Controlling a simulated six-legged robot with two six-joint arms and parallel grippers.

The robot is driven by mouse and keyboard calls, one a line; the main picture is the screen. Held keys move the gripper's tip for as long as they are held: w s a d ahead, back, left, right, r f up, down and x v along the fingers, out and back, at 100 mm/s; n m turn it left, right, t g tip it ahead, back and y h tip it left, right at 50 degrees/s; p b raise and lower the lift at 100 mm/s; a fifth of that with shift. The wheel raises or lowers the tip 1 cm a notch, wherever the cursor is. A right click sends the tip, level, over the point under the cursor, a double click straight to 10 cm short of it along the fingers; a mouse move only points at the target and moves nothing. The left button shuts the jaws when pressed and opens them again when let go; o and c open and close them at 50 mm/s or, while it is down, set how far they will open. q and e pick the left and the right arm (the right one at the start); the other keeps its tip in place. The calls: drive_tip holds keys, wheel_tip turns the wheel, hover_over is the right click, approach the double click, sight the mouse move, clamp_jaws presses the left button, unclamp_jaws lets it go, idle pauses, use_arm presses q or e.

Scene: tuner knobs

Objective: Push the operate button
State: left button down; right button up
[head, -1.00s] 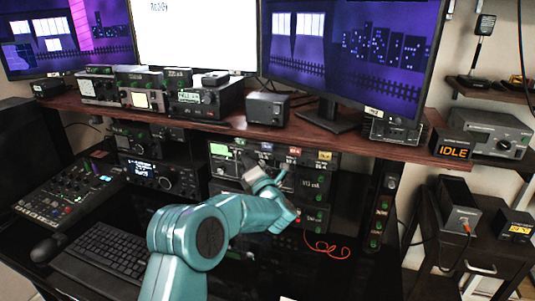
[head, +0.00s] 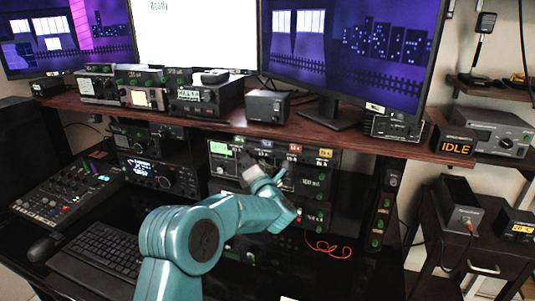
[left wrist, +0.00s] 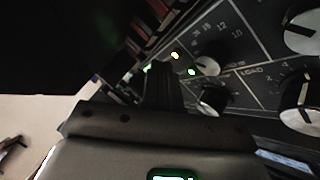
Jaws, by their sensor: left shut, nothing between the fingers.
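My left gripper (head: 279,176) is in front of the stacked equipment rack under the shelf, near its panel. In the left wrist view my shut fingers (left wrist: 162,85) point at the dark panel (left wrist: 245,65), close to small green and yellow lights (left wrist: 176,56). Knobs with white faces show there, including a small knob (left wrist: 208,66) and a larger one (left wrist: 300,100) near a "LOAD" label. The operate button cannot be singled out; the gripper hides part of the panel. I cannot tell whether the fingertips touch it. My right gripper is out of view.
A brown shelf (head: 225,123) with radios and monitors runs above the rack. A keyboard (head: 100,252) and mixer (head: 68,188) lie on the black desk at left. A sign (head: 456,147) at right reads "IDLE".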

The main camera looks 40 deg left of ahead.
use_arm(q)
drive_tip(key=shift+s, duration=0.1)
drive_tip(key=s+d+b, duration=0.2)
drive_tip(key=s+b, duration=0.3)
drive_tip(key=shift+s, duration=0.4)
drive_tip(key=shift+s, duration=0.1)
idle(0.6)
